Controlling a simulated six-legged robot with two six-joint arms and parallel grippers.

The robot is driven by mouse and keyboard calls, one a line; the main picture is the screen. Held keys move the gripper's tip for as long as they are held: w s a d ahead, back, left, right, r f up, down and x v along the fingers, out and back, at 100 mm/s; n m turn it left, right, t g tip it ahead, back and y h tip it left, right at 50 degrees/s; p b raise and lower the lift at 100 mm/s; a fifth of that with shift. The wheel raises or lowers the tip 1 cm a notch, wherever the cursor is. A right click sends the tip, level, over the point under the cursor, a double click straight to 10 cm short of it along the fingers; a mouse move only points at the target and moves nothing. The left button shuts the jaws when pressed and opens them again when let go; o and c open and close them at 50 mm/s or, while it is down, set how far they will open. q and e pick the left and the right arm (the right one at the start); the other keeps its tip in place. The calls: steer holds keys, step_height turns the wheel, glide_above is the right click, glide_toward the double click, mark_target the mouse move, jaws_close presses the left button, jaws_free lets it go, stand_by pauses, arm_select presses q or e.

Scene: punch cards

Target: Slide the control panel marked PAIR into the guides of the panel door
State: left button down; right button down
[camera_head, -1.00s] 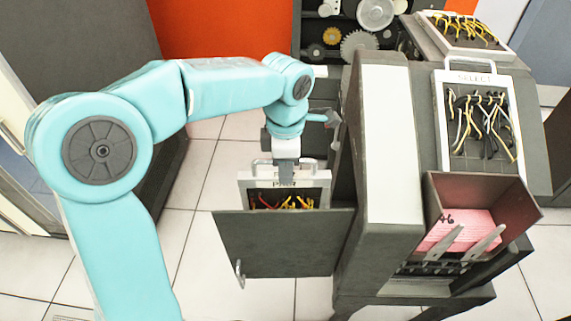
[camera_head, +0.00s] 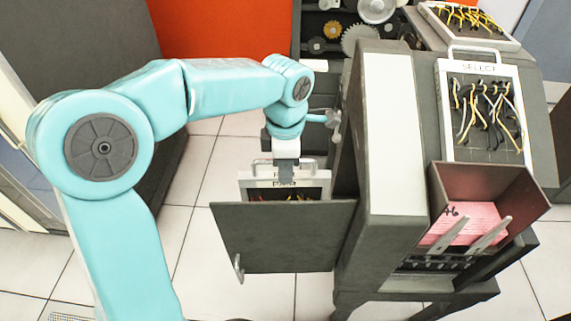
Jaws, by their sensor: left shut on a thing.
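The control panel marked PAIR (camera_head: 310,183) is a pale-framed panel with red and yellow wires. It stands upright behind the dark panel door (camera_head: 284,240), and its lower part is hidden by the door. My left gripper (camera_head: 286,172) is shut on the panel's top handle, coming down from above. The door hangs out to the left of the dark machine, with a small metal handle at its lower left. The guides are hidden behind the door, so I cannot tell how the panel sits in them. My right gripper is not in view.
The dark machine (camera_head: 380,240) stands close to the right of the panel. It carries a panel marked SELECT (camera_head: 485,110) and a hopper (camera_head: 500,190) with pink cards (camera_head: 465,222). Gears (camera_head: 358,40) stand on a shelf behind. Tiled floor is clear left of the door.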

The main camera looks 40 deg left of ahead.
mark_target(285, 188)
arm_select(q)
steer(key=shift+f+b, duration=1.45)
steer(key=shift+f, duration=0.55)
steer(key=shift+f+b, duration=1.05)
steer(key=shift+f, duration=0.25)
steer(key=c, duration=0.8)
jaws_free()
steer(key=shift+c, duration=0.2)
steer(key=shift+f, duration=0.15)
step_height(285, 188, up, 17)
steer(key=p, duration=0.4)
steer(key=shift+f, duration=0.15)
